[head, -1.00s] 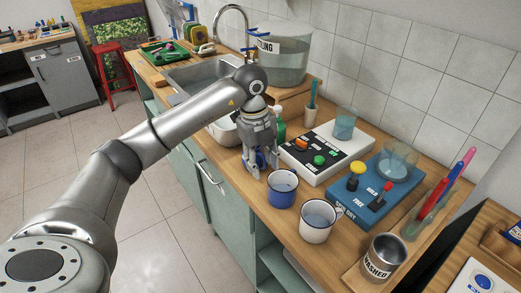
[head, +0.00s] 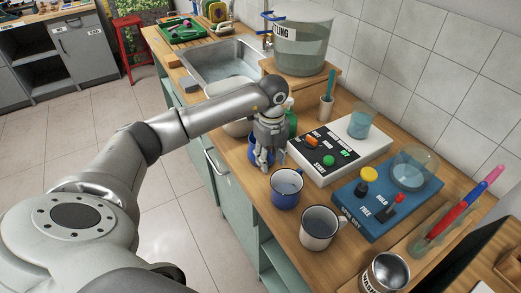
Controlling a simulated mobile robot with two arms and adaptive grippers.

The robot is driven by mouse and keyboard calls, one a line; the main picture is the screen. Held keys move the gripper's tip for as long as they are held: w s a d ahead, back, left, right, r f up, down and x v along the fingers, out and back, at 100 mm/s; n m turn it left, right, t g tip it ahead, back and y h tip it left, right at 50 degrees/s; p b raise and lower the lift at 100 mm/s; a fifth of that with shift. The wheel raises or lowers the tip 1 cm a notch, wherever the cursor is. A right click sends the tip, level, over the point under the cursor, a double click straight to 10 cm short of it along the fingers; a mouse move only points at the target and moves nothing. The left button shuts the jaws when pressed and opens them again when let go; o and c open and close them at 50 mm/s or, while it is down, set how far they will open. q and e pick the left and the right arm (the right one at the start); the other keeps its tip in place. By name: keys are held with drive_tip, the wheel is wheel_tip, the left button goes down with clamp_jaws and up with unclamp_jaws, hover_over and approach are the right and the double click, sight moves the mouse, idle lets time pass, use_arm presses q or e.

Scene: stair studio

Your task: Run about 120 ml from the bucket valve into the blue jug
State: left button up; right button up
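My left gripper (head: 266,164) points down over the counter beside the sink. A blue vessel (head: 252,156), possibly the blue jug, is mostly hidden behind its fingers; I cannot tell whether they grip it. A blue mug (head: 286,190) stands just right of and nearer than the gripper. The clear bucket (head: 302,50), with a label ending in "LING", stands on a raised wooden stand behind the gripper and holds liquid. A blue part (head: 268,16) at the bucket's left edge may be its valve. My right gripper is not in view.
A white mug (head: 318,230) stands in front of the blue mug. A white control box (head: 338,152) and a blue stirrer-like box (head: 385,205), both bearing glass vessels, fill the counter to the right. The sink (head: 222,68) lies left of the bucket.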

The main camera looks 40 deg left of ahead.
use_arm(q)
wheel_tip(320, 180, down, 2)
drive_tip(key=shift+s+f, duration=0.1)
drive_tip(key=shift+s, duration=0.05)
drive_tip(key=shift+f+p, duration=0.3)
drive_tip(key=shift+f, duration=0.1)
drive_tip(key=shift+c, duration=0.3)
drive_tip(key=c, duration=0.5)
clamp_jaws()
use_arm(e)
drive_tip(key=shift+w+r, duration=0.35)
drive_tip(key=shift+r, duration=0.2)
